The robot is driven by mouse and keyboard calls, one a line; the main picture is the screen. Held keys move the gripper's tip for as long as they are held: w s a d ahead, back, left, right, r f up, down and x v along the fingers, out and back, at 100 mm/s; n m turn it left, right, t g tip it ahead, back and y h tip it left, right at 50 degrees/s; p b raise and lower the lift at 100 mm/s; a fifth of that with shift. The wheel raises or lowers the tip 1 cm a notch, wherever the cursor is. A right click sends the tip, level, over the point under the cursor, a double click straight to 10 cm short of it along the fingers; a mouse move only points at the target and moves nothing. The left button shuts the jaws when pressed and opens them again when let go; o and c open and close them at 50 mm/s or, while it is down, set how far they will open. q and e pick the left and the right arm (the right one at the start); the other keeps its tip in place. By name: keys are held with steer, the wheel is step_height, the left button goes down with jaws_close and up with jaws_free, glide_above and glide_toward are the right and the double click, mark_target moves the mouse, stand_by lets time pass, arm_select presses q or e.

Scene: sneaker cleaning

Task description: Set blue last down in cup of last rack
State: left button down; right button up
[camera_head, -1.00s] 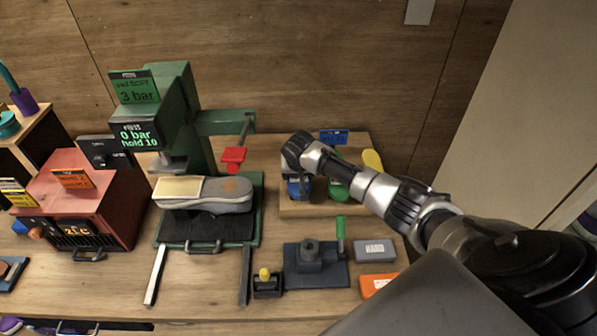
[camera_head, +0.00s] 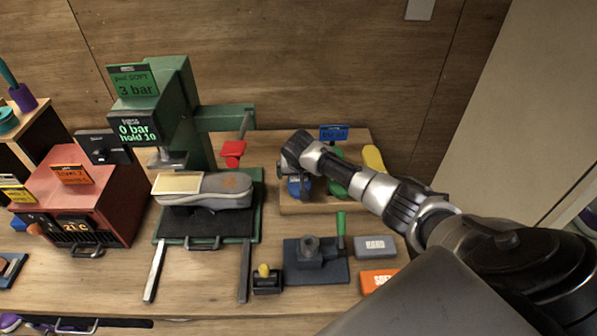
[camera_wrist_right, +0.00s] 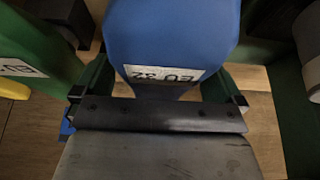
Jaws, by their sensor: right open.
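The blue last (camera_head: 306,188) stands at the left end of the wooden last rack (camera_head: 325,208), partly hidden behind my right gripper and wrist in the head view. In the right wrist view the blue last (camera_wrist_right: 172,30) looms large, with a white "EU 32" label on it. My right gripper (camera_wrist_right: 158,92) is open, with a finger on either side of the blue last. The last's lower end and the cup under it are hidden, so I cannot tell how it is seated. My left gripper is not in view.
A green last (camera_head: 340,170) and a yellow last (camera_head: 373,158) stand right of the blue one on the rack. The green press (camera_head: 180,110) with a grey shoe (camera_head: 225,190) is to the left. A dark fixture (camera_head: 316,262) and two blocks lie in front.

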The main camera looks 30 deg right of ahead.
steer(key=b+v, duration=0.1)
steer(key=v, duration=1)
steer(key=shift+f, duration=0.1)
stand_by(0.4)
